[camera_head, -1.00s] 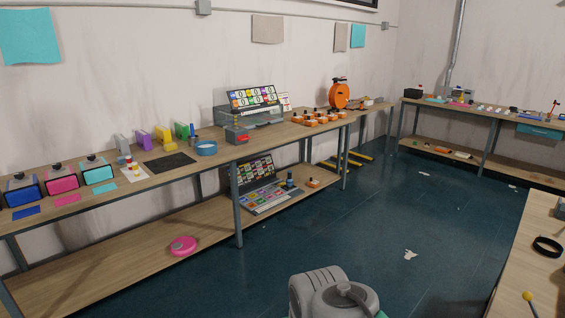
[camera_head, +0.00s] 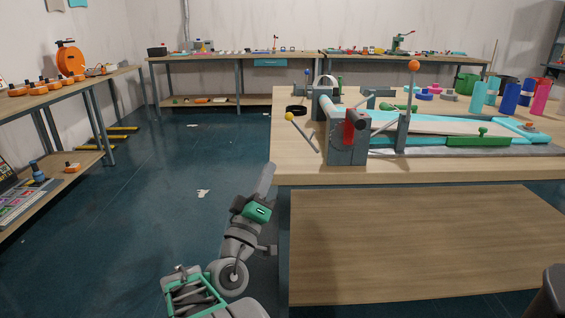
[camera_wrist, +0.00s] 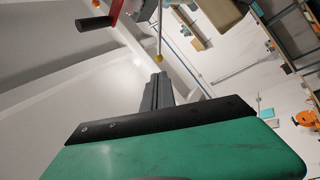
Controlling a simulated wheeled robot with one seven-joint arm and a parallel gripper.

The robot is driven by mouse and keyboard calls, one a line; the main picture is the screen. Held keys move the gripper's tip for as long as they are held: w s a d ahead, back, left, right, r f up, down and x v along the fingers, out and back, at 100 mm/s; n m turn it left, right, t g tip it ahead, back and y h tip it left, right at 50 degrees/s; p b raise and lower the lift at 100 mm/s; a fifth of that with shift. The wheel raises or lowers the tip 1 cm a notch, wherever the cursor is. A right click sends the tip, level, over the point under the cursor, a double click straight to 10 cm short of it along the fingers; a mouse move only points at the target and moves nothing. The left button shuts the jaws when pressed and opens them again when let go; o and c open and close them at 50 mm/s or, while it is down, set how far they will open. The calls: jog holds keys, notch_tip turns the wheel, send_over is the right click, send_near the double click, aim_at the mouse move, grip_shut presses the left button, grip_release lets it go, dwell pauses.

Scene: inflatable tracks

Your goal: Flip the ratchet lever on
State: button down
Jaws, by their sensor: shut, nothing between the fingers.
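On the near left end of the table stands a grey winch-like block (camera_head: 346,148) with a red part (camera_head: 349,132) and a black grip. A thin lever with a yellow ball (camera_head: 289,116) leans out at its left, and a lever with an orange ball (camera_head: 414,66) stands upright to the right. I cannot tell which is the ratchet lever. My gripper (camera_head: 267,168) is shut and empty, pointing up beside the table's left edge, apart from the levers. In the wrist view, the yellow ball (camera_wrist: 158,57) shows beyond my shut fingers, with a red part and black grip (camera_wrist: 97,23) at upper left.
The wooden table (camera_head: 300,176) has a lower shelf (camera_head: 420,245). A teal track bed with a green clamp (camera_head: 478,139) extends right. Open floor (camera_head: 170,180) lies left, with another bench beyond.

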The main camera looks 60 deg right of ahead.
jog(key=shift+s+a+r, duration=0.1)
jog(key=shift+r, duration=0.05)
jog(key=shift+p, duration=0.3)
jog(key=p, duration=0.7)
send_near(288, 119)
jog(key=s+x, duration=0.1)
jog(key=x, duration=0.6)
jog(key=shift+w+f, duration=0.2)
jog(key=shift+w, duration=0.3)
jog(key=shift+a, duration=0.1)
